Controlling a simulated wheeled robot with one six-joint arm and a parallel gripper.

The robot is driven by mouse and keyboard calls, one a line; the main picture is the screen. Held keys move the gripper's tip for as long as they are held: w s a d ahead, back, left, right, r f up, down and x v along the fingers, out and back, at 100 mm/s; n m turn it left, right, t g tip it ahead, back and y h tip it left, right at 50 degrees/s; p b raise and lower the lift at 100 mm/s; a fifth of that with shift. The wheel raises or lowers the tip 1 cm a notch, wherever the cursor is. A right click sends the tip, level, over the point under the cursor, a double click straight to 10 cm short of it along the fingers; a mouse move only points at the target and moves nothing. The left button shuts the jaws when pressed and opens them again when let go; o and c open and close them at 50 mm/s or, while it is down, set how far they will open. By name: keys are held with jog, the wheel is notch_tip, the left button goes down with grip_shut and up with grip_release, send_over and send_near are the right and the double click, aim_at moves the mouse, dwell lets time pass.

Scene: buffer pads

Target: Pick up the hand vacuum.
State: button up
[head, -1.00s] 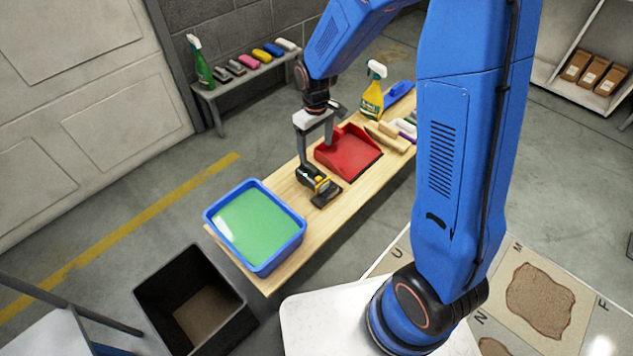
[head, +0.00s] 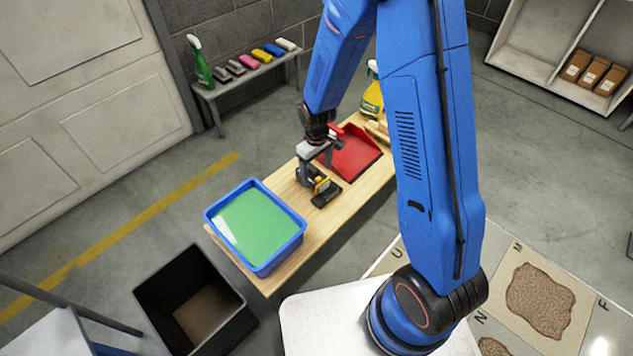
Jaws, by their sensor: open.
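One finger shows at the vacuum's left side; the other is partly hidden. I cannot tell whether the fingers touch it.
A blue tub of green liquid (head: 256,226) stands at the bench's near end. A red dustpan (head: 352,150) lies just behind the vacuum. A yellow spray bottle (head: 372,98) stands farther back, partly hidden by my arm. A black bin (head: 190,268) stands on the floor.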

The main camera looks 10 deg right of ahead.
jog(key=shift+f, duration=0.85)
grip_shut()
jog(key=shift+r, duration=0.1)
notch_tip(320, 180, up, 10)
jog(key=shift+f, duration=0.1)
dwell(0.3)
jog(key=c, duration=1)
grip_release()
jog(key=shift+c, duration=0.2)
